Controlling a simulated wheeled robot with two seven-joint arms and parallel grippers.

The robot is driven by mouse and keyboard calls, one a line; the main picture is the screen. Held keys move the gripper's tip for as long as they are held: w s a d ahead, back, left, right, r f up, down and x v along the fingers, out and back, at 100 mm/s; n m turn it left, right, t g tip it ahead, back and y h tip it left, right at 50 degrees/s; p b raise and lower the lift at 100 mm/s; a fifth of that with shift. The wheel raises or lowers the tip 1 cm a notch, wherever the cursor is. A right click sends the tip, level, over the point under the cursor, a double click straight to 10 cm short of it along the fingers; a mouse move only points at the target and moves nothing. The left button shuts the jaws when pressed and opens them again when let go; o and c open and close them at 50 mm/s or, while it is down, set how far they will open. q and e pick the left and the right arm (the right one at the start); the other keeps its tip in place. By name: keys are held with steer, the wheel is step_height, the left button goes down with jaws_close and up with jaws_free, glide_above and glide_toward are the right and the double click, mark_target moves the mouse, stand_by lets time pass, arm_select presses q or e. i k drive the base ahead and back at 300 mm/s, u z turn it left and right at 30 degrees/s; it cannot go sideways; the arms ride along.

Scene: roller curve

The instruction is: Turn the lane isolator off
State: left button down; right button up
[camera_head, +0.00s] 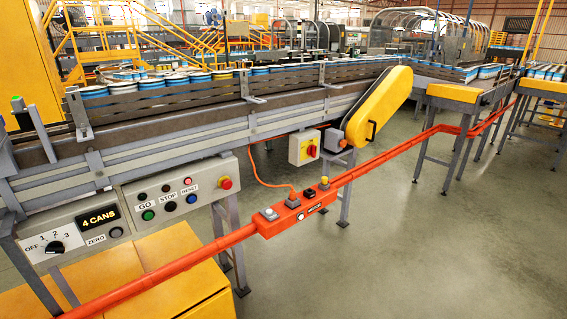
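A separate dial (54,247) marked OFF, 1, 2, 3 is on a white panel at the lower left. Neither of my grippers shows in this view, so nothing is seen touching the knob or the dial.
An orange rail (385,158) with a switch box (296,212) runs diagonally in front of the conveyor (170,128). A grey panel (175,196) carries GO, STOP and RESET buttons and a red mushroom button. Yellow boxes (165,246) stand at lower left. The floor at right is clear.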

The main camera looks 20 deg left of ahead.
mark_target(312, 150)
steer(key=u, duration=0.05)
steer(key=k, duration=0.6)
steer(key=z, duration=0.95)
steer(key=i, duration=1.75)
steer(key=z, duration=0.55)
steer(key=i, duration=1.9)
steer(key=u, duration=1)
steer(key=i, duration=1)
steer(key=u, duration=1.1)
